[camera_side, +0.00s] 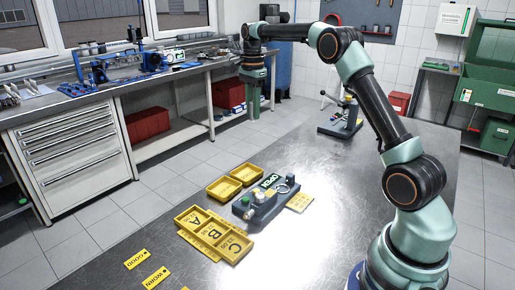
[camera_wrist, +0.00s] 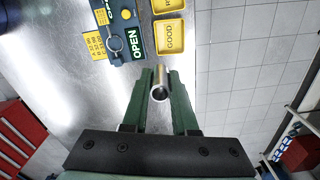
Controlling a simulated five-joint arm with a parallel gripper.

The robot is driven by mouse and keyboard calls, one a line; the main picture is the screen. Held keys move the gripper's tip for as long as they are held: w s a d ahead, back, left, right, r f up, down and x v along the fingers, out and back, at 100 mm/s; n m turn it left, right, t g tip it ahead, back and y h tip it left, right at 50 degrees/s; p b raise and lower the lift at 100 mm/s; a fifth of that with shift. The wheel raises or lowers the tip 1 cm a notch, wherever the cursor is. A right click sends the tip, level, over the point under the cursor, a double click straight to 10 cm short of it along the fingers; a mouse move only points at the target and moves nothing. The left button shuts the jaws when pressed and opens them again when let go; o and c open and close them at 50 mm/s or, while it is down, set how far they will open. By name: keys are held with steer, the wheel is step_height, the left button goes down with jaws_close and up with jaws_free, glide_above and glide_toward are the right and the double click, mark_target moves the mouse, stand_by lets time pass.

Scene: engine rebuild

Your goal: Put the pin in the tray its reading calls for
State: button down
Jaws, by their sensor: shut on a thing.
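My gripper (camera_wrist: 158,78) is shut on a silver metal pin (camera_wrist: 160,88), a short hollow cylinder, as the wrist view shows. In the side view my gripper (camera_side: 254,108) hangs high, fingers down, with the pin too small to make out. A dark gauge (camera_side: 262,203) with an "OPEN" sign (camera_side: 270,181) sits on the bench; the sign also shows in the wrist view (camera_wrist: 134,40). Two yellow trays lie beside it, a nearer one (camera_side: 224,189) and a farther one (camera_side: 246,175). One yellow tray (camera_wrist: 170,37) reads "GOOD" in the wrist view; the other's label is cut off.
A yellow three-part tray (camera_side: 213,234) marked A, B, C lies in front of the gauge. A yellow card (camera_side: 300,202) lies to its right. Loose GOOD (camera_side: 136,259) and WORN (camera_side: 156,278) labels lie at the front. Another fixture (camera_side: 342,120) stands at the back.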

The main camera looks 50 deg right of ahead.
mark_target(247, 175)
steer(key=w+f, duration=0.1)
steer(key=f, duration=1.3)
steer(key=w+f, duration=0.1)
steer(key=f, duration=0.6)
steer(key=shift+w+a, duration=0.15)
steer(key=shift+w, duration=0.2)
steer(key=shift+f, duration=0.15)
steer(key=c, duration=0.7)
jaws_free()
